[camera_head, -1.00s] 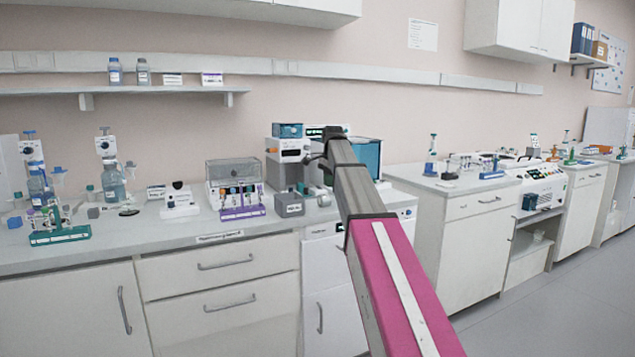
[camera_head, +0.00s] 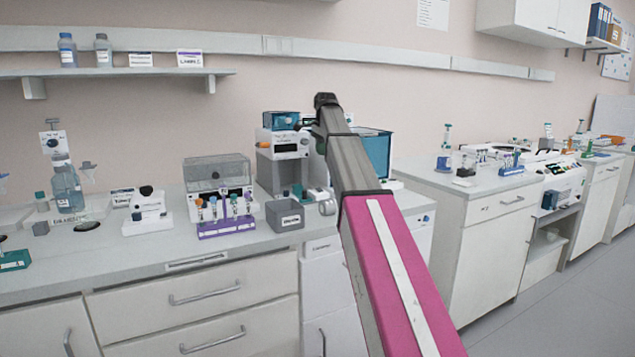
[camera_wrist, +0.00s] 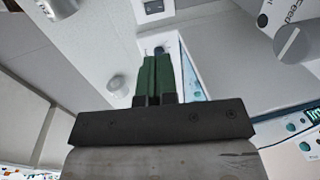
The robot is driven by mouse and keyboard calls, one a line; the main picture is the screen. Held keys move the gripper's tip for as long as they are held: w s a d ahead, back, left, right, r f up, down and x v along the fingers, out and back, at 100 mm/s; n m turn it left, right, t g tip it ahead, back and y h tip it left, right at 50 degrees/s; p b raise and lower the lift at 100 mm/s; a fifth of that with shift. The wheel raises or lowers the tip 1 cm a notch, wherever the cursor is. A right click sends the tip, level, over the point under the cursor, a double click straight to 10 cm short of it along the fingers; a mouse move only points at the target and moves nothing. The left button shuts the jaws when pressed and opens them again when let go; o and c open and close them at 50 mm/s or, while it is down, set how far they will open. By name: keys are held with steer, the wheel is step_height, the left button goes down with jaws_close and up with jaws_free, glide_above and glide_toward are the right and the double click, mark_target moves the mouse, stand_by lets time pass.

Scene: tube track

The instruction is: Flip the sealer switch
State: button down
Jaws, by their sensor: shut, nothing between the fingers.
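My gripper (camera_wrist: 156,62), with green fingers, is shut and empty in the wrist view. Just beyond its fingertips is a pale grey surface, with a small dark switch-like part (camera_wrist: 153,6) on it at the top edge. The fingers look apart from this part. I cannot tell whether it is the sealer switch. In the head view, white instruments stand at the back of the bench, one with a blue box on top (camera_head: 284,145). No sealer label is readable.
A grey knob (camera_wrist: 291,43) near "Feed" lettering is at the wrist view's upper right. In the head view, a grey box (camera_head: 285,216) and a purple tube rack (camera_head: 226,228) stand left of my arm. A teal-panelled machine (camera_head: 375,152) is behind it. Bare bench lies in front.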

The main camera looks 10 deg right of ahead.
mark_target(319, 189)
steer(key=shift+f, duration=0.15)
steer(key=f, duration=0.4)
steer(key=w+f, duration=0.1)
steer(key=f, duration=0.3)
steer(key=w+f, duration=0.1)
steer(key=f, duration=0.4)
steer(key=shift+a, duration=0.3)
steer(key=shift+f, duration=0.3)
